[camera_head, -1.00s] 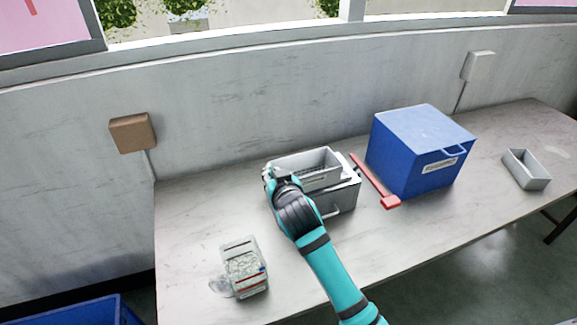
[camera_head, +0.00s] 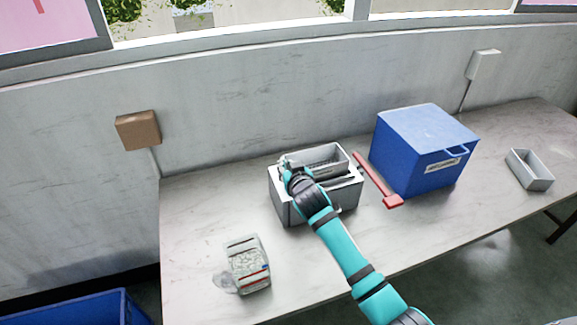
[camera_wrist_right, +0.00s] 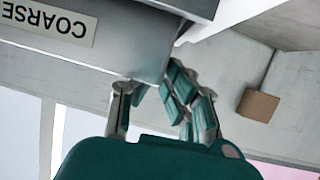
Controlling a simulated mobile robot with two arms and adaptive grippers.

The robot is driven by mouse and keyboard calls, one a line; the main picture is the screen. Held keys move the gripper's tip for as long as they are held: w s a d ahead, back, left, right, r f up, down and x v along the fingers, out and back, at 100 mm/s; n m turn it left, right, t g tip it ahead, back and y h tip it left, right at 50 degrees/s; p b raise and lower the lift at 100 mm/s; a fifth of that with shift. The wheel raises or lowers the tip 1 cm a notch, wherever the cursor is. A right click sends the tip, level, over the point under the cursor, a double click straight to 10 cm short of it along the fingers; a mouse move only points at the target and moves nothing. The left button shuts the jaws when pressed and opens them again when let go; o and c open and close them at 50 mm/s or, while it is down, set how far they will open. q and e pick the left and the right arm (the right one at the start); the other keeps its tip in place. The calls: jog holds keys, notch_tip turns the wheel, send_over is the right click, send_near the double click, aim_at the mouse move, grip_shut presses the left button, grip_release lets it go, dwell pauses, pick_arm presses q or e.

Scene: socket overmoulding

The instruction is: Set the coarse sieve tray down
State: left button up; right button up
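The coarse sieve tray (camera_head: 327,157) is a light grey, open-topped tray. In the head view it is over the back part of a grey box (camera_head: 318,204); I cannot tell whether it touches the box. My right gripper (camera_head: 287,166) is at the tray's left end. In the right wrist view the tray's wall (camera_wrist_right: 120,45) carries an upside-down label reading COARSE, and my right gripper (camera_wrist_right: 150,92) appears shut on the wall's edge. My gripper and forearm hide part of the tray and box. My left gripper is not in view.
A red long-handled tool (camera_head: 376,179) lies right of the grey box, beside a blue lidded box (camera_head: 421,150). A small grey tray (camera_head: 529,170) is farther right. A container of granules (camera_head: 247,264) stands at front left.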

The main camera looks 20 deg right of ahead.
jog(key=o, duration=0.4)
jog(key=shift+c, duration=0.2)
jog(key=v, duration=1.2)
